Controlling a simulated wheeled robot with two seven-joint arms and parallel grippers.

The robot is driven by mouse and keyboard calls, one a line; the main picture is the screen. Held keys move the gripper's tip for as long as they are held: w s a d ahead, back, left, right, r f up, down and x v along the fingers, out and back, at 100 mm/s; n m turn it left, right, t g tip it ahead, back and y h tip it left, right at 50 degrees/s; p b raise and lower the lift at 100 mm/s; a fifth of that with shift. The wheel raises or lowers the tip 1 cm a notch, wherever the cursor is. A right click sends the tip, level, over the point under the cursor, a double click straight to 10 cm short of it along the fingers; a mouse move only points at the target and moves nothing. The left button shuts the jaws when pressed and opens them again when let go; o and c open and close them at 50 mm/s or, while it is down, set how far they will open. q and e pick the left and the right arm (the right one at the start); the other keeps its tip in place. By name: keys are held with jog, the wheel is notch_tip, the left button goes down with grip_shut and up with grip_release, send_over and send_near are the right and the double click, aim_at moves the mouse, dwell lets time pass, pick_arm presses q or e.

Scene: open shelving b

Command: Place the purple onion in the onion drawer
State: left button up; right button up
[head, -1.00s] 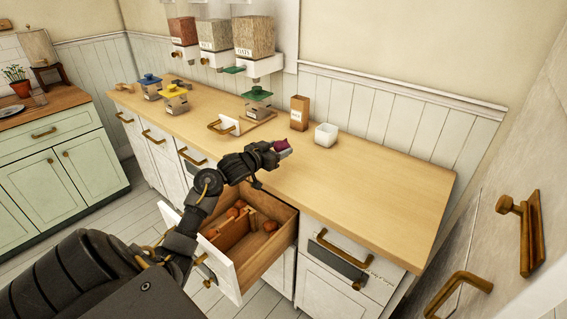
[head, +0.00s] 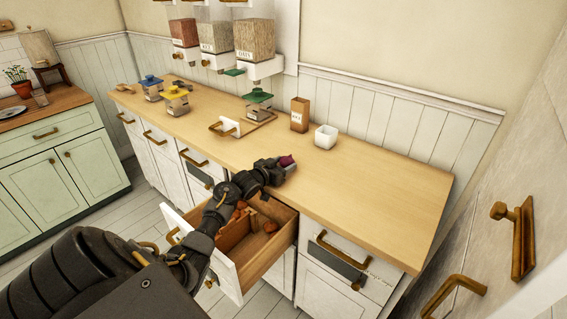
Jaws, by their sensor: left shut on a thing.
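My left gripper (head: 285,167) is shut on the purple onion (head: 286,160), which shows as a small purple patch at the fingertips. They are at the front edge of the wooden counter, above and just behind the open drawer. The open drawer (head: 275,262) has a white front and wooden walls, and it is pulled out below my left arm. Several brown-orange onions (head: 270,227) lie in it, on both sides of a wooden divider. My left forearm covers part of the drawer's left side. My right gripper is not in view.
The wooden counter (head: 370,195) is clear to the right. A white cup (head: 326,136) and a brown box (head: 299,114) stand at its back. Jars with green, yellow and blue lids stand further left. Grain dispensers hang on the wall. A brass handle (head: 455,293) juts out at lower right.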

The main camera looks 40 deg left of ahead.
pick_arm(q)
jog(key=shift+f, duration=0.1)
jog(key=shift+f, duration=0.2)
jog(key=o, duration=1)
jog(key=shift+r, duration=0.1)
jog(key=shift+o, duration=0.2)
